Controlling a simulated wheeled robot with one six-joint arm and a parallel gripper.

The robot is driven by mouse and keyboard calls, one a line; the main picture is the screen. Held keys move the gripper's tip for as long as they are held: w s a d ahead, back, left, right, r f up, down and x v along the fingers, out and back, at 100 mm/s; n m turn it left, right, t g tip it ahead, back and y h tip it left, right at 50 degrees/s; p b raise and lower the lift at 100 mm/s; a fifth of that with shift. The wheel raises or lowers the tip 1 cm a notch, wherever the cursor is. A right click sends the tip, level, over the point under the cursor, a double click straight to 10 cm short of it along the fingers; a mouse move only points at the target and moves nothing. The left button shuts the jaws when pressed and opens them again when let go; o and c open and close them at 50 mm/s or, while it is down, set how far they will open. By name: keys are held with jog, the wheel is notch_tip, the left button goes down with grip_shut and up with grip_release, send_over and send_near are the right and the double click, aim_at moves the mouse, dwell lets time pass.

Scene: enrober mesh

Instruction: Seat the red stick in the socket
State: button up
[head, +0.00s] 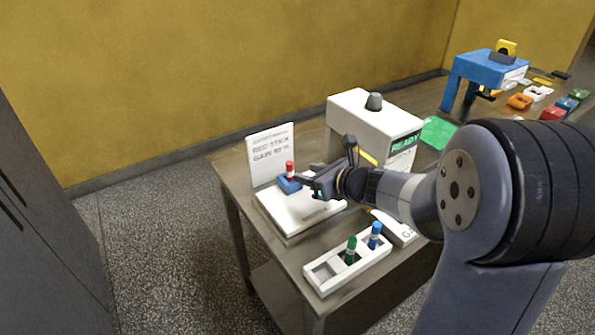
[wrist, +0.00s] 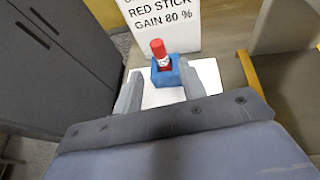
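The red stick (head: 290,168) has a red top and a white band, and it stands about upright in the blue socket block (head: 289,185). In the wrist view the red stick (wrist: 158,50) rises from the blue socket block (wrist: 166,76), just beyond my fingertips. How deep it sits in the hole is hidden. My gripper (head: 303,181) is just to the right of the block in the head view. In the wrist view my gripper (wrist: 161,88) has its fingers apart with nothing between them. Neither finger visibly touches the stick.
A sign reading "RED STICK GAIN 80 %" (head: 271,148) stands behind the white plate (head: 285,214). A white rack (head: 325,274) holds a green stick (head: 351,250) and a blue stick (head: 375,235). A white machine showing "READY" (head: 350,115) stands behind my gripper.

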aim_at(292, 166)
jog(key=shift+v, duration=1)
jog(key=x, duration=1.2)
jog(key=shift+f, duration=0.1)
jog(key=shift+p, duration=0.3)
jog(key=shift+r, duration=0.7)
jog(key=shift+f, duration=0.1)
